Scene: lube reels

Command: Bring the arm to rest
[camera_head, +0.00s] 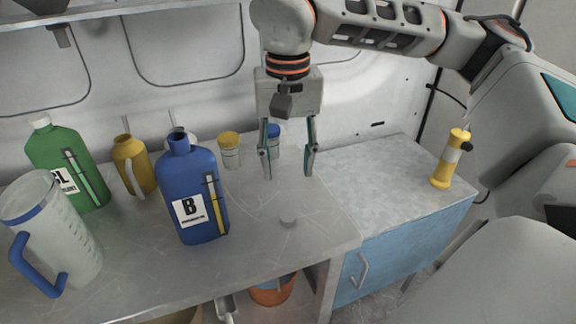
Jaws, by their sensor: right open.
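My right arm comes in from the upper right, and its gripper (288,172) points down over the grey workbench (290,250). Its two fingers are apart and nothing shows between them. The gripper is to the right of the blue bottle (193,200) marked B. My left gripper does not show.
A jug with a blue handle (62,240), a green bottle (70,165), a yellow can (132,165) and a jar with a yellow lid (229,150) stand on the left. An orange bucket (273,291) is below.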

